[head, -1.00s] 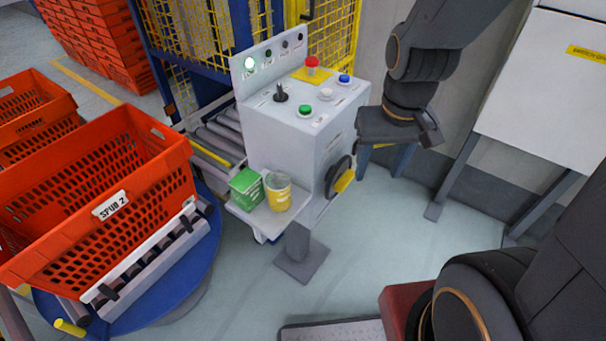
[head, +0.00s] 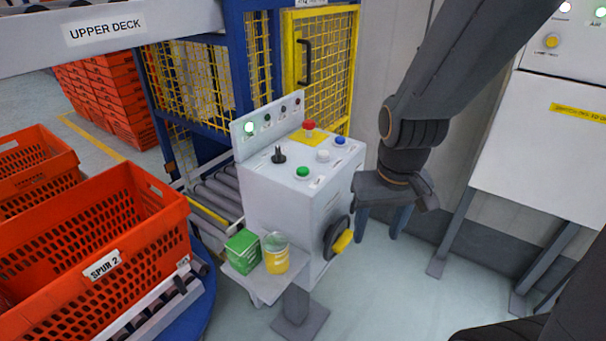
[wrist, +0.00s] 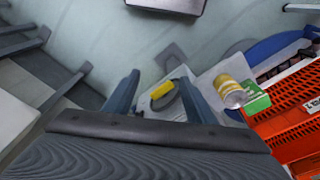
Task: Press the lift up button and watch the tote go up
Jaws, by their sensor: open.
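The grey control box (head: 290,185) stands in the middle of the head view. One lamp on the back panel glows green. My gripper (head: 381,222) is open and empty, right of the box, fingers pointing down. It also shows in the wrist view (wrist: 158,86). An orange tote (head: 100,235) marked SPUR 2 sits at left.
A green box (head: 243,252) and a yellow tin (head: 275,255) stand on the box's side shelf. A black-and-yellow rotary handle (head: 338,238) sticks out of its side. Behind are rollers (head: 220,190) and a yellow mesh cage (head: 325,75). A white cabinet (head: 545,140) stands at right.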

